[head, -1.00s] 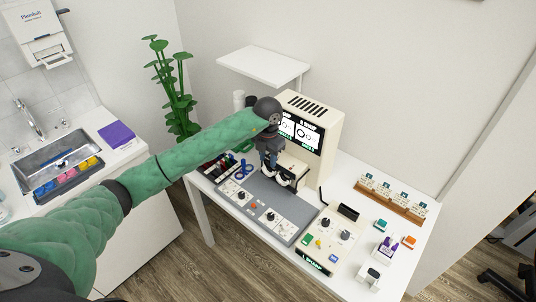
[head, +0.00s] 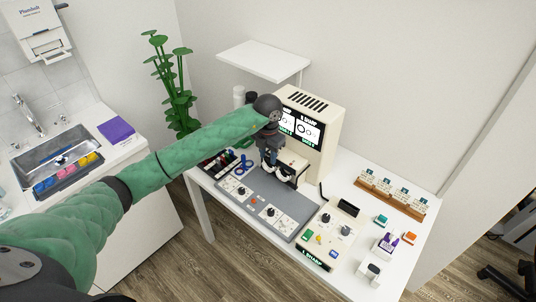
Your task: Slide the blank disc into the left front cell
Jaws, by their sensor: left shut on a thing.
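My left gripper (head: 282,178) is at the front of the cream machine with the screens (head: 318,112), low over the back of the grey panel (head: 277,207). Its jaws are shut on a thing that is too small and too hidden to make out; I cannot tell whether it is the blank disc. I cannot make out the left front cell for certain. My right gripper is not in view.
A cream control box (head: 321,244) with knobs and coloured buttons stands right of the grey panel. Small bottles and blocks, among them a purple-marked one (head: 388,242), stand further right. A wooden rack (head: 391,194) is behind them. A white shelf (head: 263,61) hangs above left.

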